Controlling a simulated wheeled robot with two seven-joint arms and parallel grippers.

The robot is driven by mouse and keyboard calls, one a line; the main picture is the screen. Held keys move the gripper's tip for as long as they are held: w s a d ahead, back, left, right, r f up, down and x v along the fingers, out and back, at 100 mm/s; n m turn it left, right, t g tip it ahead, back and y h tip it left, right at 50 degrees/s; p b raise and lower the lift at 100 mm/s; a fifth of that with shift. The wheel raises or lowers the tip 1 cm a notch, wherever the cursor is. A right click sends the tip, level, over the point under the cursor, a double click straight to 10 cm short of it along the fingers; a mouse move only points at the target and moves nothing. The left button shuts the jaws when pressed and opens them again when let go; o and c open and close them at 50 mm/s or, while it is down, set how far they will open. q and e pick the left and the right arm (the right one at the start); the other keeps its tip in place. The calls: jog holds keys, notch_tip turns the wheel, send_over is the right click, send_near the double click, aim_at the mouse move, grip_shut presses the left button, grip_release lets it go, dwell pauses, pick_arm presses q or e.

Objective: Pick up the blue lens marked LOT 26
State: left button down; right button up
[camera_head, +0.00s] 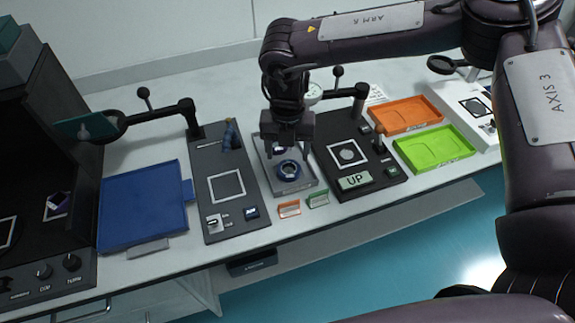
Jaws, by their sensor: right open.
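A small round blue lens (288,171) with a dark rim lies in a grey tray (300,187) in the middle of the table. A second small round piece (279,150) shows behind it in the same tray, partly hidden by my gripper. I cannot read a lot marking on either one. My right gripper (287,152) comes down from above over the rear part of the tray. Its jaws are apart and nothing shows held between them. Whether the fingertips touch anything is too small to tell. My left gripper is out of view.
Dark plates with white squares stand left (213,205) and right (372,175) of the tray, each with a post and arm. A blue tray (140,205) lies farther left. Orange (405,115) and green (433,148) trays lie right. Small orange (289,209) and green (318,199) tags stand in front.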

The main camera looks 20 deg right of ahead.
aim_at(289, 167)
jog(key=f, duration=0.2)
jog(key=f+p, duration=0.1)
jog(key=f, duration=0.2)
jog(key=shift+w+d+f, duration=0.1)
jog(key=shift+d+f, duration=0.05)
jog(key=shift+d, duration=0.05)
jog(key=shift+c, duration=0.2)
jog(key=c, duration=0.7)
